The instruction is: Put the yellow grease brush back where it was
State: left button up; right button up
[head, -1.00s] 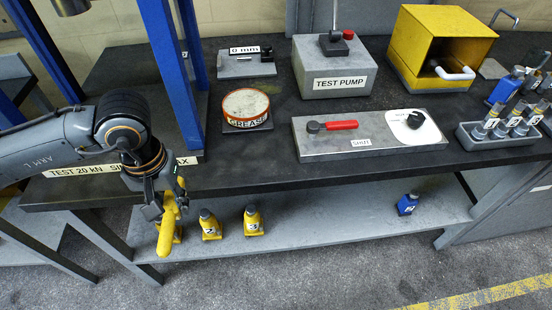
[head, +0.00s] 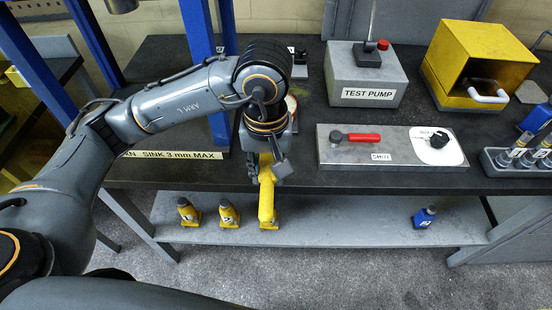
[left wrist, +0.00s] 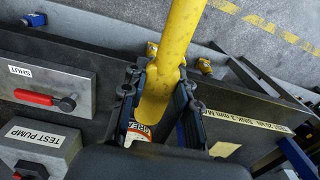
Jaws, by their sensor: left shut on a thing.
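The yellow grease brush (head: 267,190) is held in my left gripper (head: 264,166). It hangs down in front of the bench's front edge, over the lower shelf. In the left wrist view the brush (left wrist: 172,55) stands between the two dark fingers of the gripper (left wrist: 158,92), which are shut on it. The grease tin (head: 291,104) on the bench is mostly hidden behind my arm in the head view. In the left wrist view part of the tin (left wrist: 137,133) shows close beside the gripper, with its label partly visible. My right gripper is not in view.
A grey plate with a red-handled valve (head: 357,137) lies right of my gripper, with the test pump (head: 366,75) behind it. The blue press frame (head: 203,60) stands left. Small yellow jacks (head: 228,214) and a blue one (head: 423,217) stand on the lower shelf (head: 340,222).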

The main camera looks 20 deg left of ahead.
aim_at(271, 158)
pick_arm(q)
jog(key=w, duration=0.1)
jog(key=w+f, duration=0.1)
jog(key=w, duration=0.1)
jog(key=w+a+f, duration=0.1)
jog(key=shift+w+p, duration=0.25)
jog(key=shift+p, duration=0.15)
jog(key=w+f, duration=0.1)
jog(key=w+f+p, duration=0.1)
jog(key=w+f, duration=0.1)
jog(key=w+a+f, duration=0.1)
jog(key=w+f, duration=0.1)
jog(key=shift+p, duration=0.3)
jog(key=shift+w+f, duration=0.3)
jog(key=shift+f, duration=0.25)
notch_tip(271, 158, down, 3)
jog(key=shift+w+r+p, duration=0.1)
jog(key=shift+p, duration=1)
jog(key=shift+f, duration=0.25)
jog(key=shift+f, duration=0.1)
